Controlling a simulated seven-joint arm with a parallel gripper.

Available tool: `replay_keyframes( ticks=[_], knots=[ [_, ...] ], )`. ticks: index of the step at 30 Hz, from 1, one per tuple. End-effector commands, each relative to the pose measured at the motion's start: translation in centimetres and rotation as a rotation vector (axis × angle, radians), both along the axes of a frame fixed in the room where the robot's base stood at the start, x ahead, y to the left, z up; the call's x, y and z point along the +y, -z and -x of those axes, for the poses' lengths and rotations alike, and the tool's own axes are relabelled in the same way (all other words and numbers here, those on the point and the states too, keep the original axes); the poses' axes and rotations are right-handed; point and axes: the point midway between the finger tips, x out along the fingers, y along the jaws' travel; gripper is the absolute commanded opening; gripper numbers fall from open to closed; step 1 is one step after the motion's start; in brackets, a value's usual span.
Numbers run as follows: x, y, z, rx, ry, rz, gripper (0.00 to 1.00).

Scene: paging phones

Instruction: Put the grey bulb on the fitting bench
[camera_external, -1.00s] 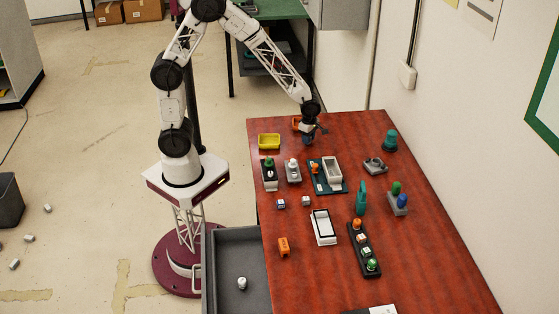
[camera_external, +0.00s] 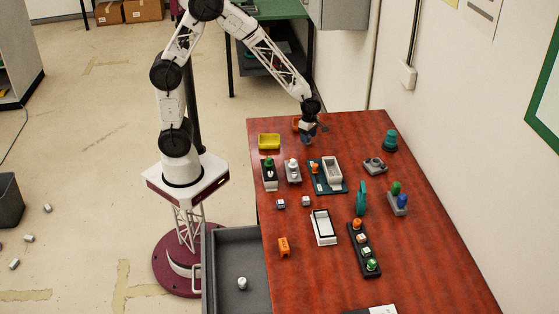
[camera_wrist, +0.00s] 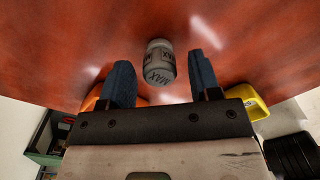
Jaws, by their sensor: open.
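My gripper (camera_external: 308,136) is over the far end of the red-brown table, fingers pointing down. In the wrist view its two dark blue fingers (camera_wrist: 163,78) are apart. A small grey, rounded, jar-like thing (camera_wrist: 160,62) with dark lettering shows between and beyond the fingertips, with red surface visible around it. I cannot tell whether it is the grey bulb. In the outside view the gripper hides that spot. A teal board (camera_external: 319,187) with an orange piece and a pale open holder (camera_external: 332,171) lies nearer; I cannot tell whether it is the fitting bench.
A yellow bin (camera_external: 269,141) and an orange item (camera_external: 296,122) flank the gripper. Small stands with green (camera_external: 269,162) and white (camera_external: 293,163) tops are nearby. A teal dome (camera_external: 390,140) stands to the right. A grey drawer (camera_external: 222,258) holds a small white piece (camera_external: 242,283).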

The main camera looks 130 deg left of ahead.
Motion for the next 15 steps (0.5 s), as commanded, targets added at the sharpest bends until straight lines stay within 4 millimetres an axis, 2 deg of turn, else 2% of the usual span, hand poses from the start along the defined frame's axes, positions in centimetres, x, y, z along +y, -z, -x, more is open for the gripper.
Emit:
replay_keyframes(
  ticks=[15],
  knots=[
    [0.0, -7.8, -0.1, -0.003, 0.0, -0.003, 0.57]
  ],
)
